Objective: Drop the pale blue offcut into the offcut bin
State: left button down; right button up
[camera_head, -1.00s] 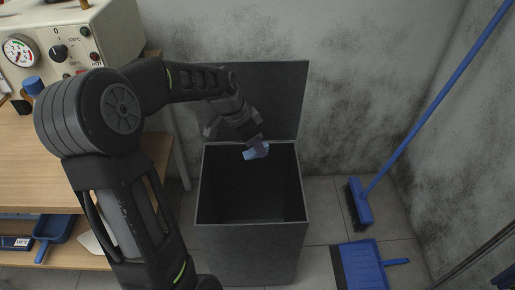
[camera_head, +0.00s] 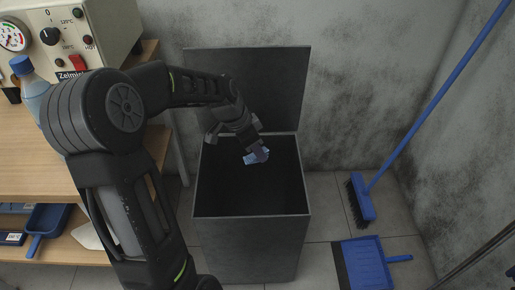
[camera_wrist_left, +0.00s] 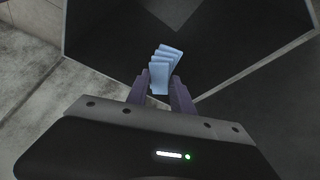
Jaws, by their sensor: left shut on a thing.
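The pale blue offcut (camera_head: 256,156) is a small ridged piece. My left gripper (camera_head: 260,152) is shut on it and holds it over the open mouth of the offcut bin (camera_head: 250,240). In the left wrist view the offcut (camera_wrist_left: 164,62) sits between the two purple fingers of the left gripper (camera_wrist_left: 160,88), with the dark inside of the bin (camera_wrist_left: 200,40) behind it. The bin is a tall dark grey box with its lid (camera_head: 265,85) raised against the wall. The inside is too dark to show its contents. My right gripper is not in view.
A wooden bench (camera_head: 30,160) with a beige control box (camera_head: 80,35) and a blue-capped bottle (camera_head: 30,85) stands at the left. A blue broom (camera_head: 361,198) and a blue dustpan (camera_head: 366,265) are to the right of the bin. Walls close the back and right.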

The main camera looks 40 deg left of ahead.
aim_at(248, 156)
pick_arm(q)
jog(key=c, duration=1)
grip_release()
jog(key=shift+c, duration=0.2)
jog(key=p+v, duration=0.1)
jog(key=v, duration=0.7)
jog(key=shift+p, duration=0.4)
jog(key=shift+f, duration=0.1)
